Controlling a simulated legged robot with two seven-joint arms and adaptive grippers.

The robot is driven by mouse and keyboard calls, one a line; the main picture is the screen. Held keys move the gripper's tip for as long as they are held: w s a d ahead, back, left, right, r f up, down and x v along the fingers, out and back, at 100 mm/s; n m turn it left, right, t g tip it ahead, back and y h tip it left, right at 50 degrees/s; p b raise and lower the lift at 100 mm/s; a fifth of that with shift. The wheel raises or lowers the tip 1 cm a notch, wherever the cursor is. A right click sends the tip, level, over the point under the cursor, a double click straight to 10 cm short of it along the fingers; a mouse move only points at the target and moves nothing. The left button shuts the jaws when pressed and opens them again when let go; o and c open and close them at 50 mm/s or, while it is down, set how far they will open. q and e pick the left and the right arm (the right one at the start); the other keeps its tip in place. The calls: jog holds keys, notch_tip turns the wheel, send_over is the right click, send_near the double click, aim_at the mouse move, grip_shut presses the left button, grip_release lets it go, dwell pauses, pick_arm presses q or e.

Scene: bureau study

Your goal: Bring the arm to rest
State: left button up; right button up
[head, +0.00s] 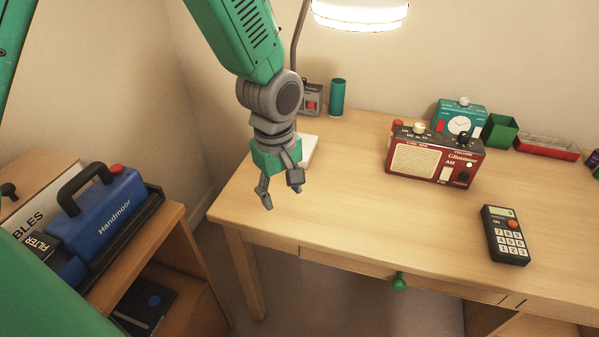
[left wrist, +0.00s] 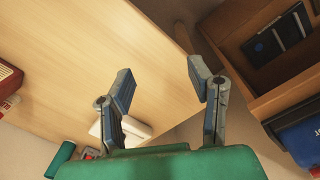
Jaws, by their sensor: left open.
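My left gripper (head: 281,190) hangs over the left end of the wooden desk (head: 350,215), fingers pointing down. In the left wrist view its two grey fingers (left wrist: 165,90) are spread apart with nothing between them. The gripper is open and empty, above the desk's left edge. The green arm (head: 240,35) comes down from the top of the head view. My right gripper is not in view.
A red radio (head: 434,156) and a black calculator (head: 506,236) stand on the desk. A teal cylinder (head: 337,98) and a white block (head: 308,151) are close behind the gripper. A lit lamp (head: 360,14) hangs above. A blue case (head: 105,215) sits on the left shelf unit.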

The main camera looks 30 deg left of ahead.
pick_arm(q)
jog(key=s+a+f+m, duration=0.1)
jog(key=s+f+m, duration=1.3)
jog(key=s+f, duration=0.7)
jog(key=shift+a+f, duration=0.2)
jog(key=shift+w+a, duration=0.15)
jog(key=shift+a, duration=0.05)
jog(key=shift+d, duration=0.15)
jog(key=shift+c, duration=0.2)
